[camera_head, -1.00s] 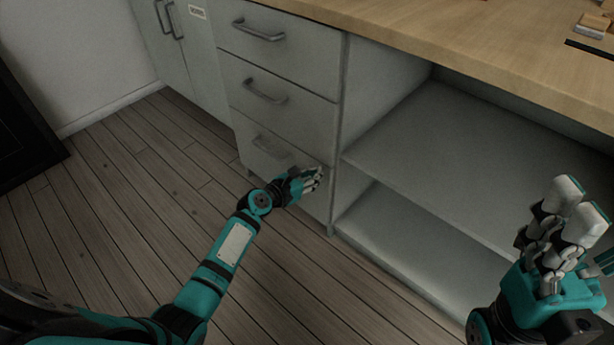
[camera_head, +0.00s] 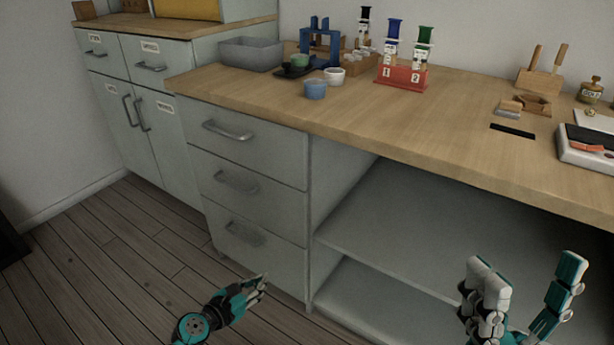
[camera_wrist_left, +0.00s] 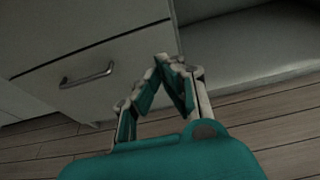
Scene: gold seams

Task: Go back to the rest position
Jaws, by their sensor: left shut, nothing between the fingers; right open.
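My left gripper (camera_head: 256,289) is low in front of the drawer unit, near the bottom drawer (camera_head: 243,240), above the wooden floor. It is shut and empty; in the left wrist view its fingertips (camera_wrist_left: 170,64) meet, with a drawer front and handle (camera_wrist_left: 86,75) beyond. My right gripper (camera_head: 525,270) is at the lower right in front of the open shelf, its fingers spread apart and nothing between them. Most of both arms lies below the head view.
The wooden worktop (camera_head: 440,130) carries a grey bin (camera_head: 250,54), a blue cup (camera_head: 315,89), a white cup (camera_head: 334,76), a red stand (camera_head: 402,75) and a wooden block (camera_head: 540,82). The open shelf (camera_head: 420,220) is empty. The floor (camera_head: 110,270) at left is clear.

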